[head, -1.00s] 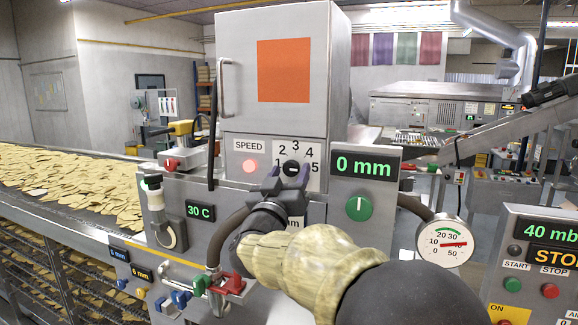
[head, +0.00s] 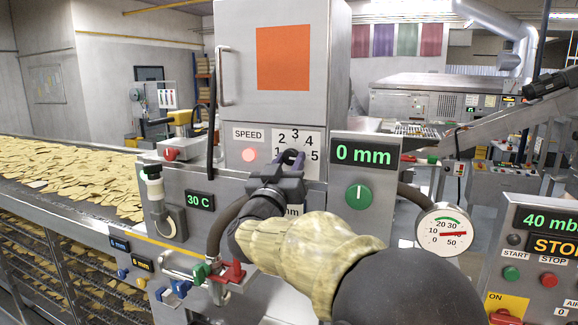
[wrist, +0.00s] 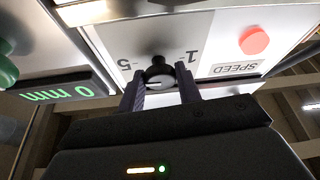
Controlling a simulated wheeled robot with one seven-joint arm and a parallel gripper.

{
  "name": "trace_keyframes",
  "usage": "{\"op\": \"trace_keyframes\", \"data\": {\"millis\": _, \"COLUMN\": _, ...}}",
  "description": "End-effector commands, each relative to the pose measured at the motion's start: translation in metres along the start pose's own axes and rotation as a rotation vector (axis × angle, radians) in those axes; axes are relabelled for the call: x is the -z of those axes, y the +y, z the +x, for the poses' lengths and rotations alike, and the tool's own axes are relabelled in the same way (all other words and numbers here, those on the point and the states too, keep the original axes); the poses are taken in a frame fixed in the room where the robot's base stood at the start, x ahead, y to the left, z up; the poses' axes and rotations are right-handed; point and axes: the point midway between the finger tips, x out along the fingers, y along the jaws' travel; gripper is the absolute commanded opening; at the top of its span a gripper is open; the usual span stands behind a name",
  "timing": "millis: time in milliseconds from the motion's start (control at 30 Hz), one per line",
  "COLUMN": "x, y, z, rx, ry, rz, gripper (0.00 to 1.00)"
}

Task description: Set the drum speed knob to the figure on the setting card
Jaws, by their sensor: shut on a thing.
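The drum speed knob (wrist: 158,75) is a small black knob on a white dial plate (head: 313,138) numbered 1 to 5, beside the SPEED label. My gripper (head: 291,158) is shut on the knob, with one finger on each side; the wrist view shows both fingers (wrist: 160,85). A pale mark shows on the knob in the wrist view, but I cannot tell which figure it points to.
A green knob (head: 358,196) and a "0 mm" display (head: 364,153) are close to the right of the dial. A lit red lamp (head: 249,155) is to its left. A pressure gauge (head: 443,232) stands right of my arm. Red and green valve handles (head: 224,272) are below left.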

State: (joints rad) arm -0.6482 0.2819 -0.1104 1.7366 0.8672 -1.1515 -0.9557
Motion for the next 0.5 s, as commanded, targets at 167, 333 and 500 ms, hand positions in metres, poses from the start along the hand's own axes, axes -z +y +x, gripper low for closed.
{"op": "trace_keyframes", "data": {"millis": 167, "x": -0.0033, "y": -0.0022, "z": -0.0019, "rx": -0.035, "ry": 0.002, "rz": 0.089, "gripper": 0.11}}
{"op": "trace_keyframes", "data": {"millis": 333, "x": -0.0037, "y": -0.0033, "z": -0.0019, "rx": -0.084, "ry": 0.001, "rz": 0.206, "gripper": 0.11}}
{"op": "trace_keyframes", "data": {"millis": 500, "x": -0.0034, "y": -0.0044, "z": -0.0014, "rx": -0.139, "ry": 0.001, "rz": 0.340, "gripper": 0.11}}
